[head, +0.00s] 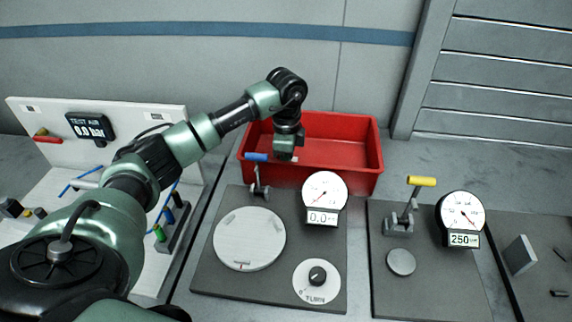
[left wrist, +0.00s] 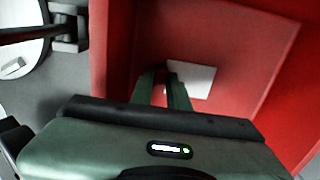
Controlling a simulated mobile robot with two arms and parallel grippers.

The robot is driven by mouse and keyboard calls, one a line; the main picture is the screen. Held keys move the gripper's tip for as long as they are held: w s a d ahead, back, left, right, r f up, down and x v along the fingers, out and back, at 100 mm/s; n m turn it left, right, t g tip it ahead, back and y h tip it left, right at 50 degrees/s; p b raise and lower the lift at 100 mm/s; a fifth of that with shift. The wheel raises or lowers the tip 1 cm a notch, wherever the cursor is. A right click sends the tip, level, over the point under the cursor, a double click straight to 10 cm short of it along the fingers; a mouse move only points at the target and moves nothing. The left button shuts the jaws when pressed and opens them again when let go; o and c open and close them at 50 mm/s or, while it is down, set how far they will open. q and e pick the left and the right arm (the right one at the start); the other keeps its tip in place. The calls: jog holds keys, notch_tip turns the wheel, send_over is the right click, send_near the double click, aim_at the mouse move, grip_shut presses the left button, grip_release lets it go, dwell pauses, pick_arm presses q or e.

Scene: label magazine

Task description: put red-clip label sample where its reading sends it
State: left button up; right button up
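My left gripper (head: 284,152) hangs over the left part of the red bin, pointing down. In the left wrist view its two fingers (left wrist: 162,92) stand apart with red bin surface showing between them, so it looks open and empty. A pale flat piece (left wrist: 196,80) lies in the red bin, just beyond and partly behind the right finger. It may be the label sample, but I cannot make out a red clip on it. The red bin (head: 345,180) stands at the back. Its inside floor is mostly hidden in the head view. My right gripper is not in view.
A grey board in front of the bin carries a blue-handled lever (head: 257,158), a gauge (head: 324,190), a round white plate (head: 249,239) and a knob (head: 317,277). Right of it are a yellow-handled press (head: 421,182) and a 250 gauge (head: 462,216). A white test panel (head: 140,118) stands left.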

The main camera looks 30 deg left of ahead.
pick_arm(q)
jog(key=shift+o, duration=1.2)
jog(key=shift+r, duration=0.55)
notch_tip(320, 180, up, 11)
jog(key=b, duration=0.1)
jog(key=shift+r, duration=0.15)
